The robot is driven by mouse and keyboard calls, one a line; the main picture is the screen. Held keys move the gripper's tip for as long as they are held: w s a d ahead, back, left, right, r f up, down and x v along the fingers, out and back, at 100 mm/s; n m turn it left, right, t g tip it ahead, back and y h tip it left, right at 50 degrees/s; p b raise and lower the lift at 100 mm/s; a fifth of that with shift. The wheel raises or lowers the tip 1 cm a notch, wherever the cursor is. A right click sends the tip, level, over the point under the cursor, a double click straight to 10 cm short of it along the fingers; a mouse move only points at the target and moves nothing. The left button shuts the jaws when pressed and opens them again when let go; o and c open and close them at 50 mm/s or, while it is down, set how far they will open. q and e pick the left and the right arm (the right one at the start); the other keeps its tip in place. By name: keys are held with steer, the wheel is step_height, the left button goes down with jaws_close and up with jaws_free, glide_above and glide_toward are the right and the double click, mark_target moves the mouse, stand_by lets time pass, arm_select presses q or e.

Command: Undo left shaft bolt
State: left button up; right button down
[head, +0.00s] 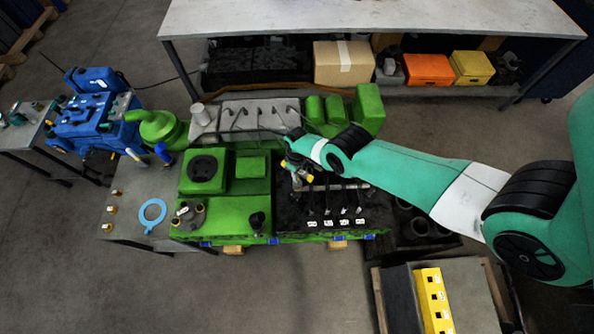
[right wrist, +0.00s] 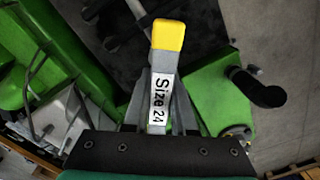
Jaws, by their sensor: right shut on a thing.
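My right gripper (head: 299,176) is over the left end of the dark open bay on the green engine (head: 225,228). It is shut on a grey tool with a yellow end and a "Size 24" label (right wrist: 160,98); the tool's yellow end (right wrist: 168,34) points away from the gripper in the right wrist view. A metal shaft (head: 345,187) lies across the bay, with several dark arms and white tags below it. The left shaft bolt cannot be made out; the gripper and tool cover the shaft's left end. My left gripper is not in view.
A side table (head: 135,222) at the left holds a blue ring (head: 152,214) and small brass parts. A blue machine (head: 92,115) stands behind it. A yellow tool block (head: 434,300) sits at the lower right. A long workbench (head: 370,18) stands at the back.

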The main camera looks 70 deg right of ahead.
steer(key=m, duration=0.3)
steer(key=shift+m, duration=0.4)
steer(key=m, duration=0.4)
steer(key=shift+m, duration=0.3)
steer(key=m, duration=0.4)
steer(key=shift+m, duration=0.3)
steer(key=m, duration=0.4)
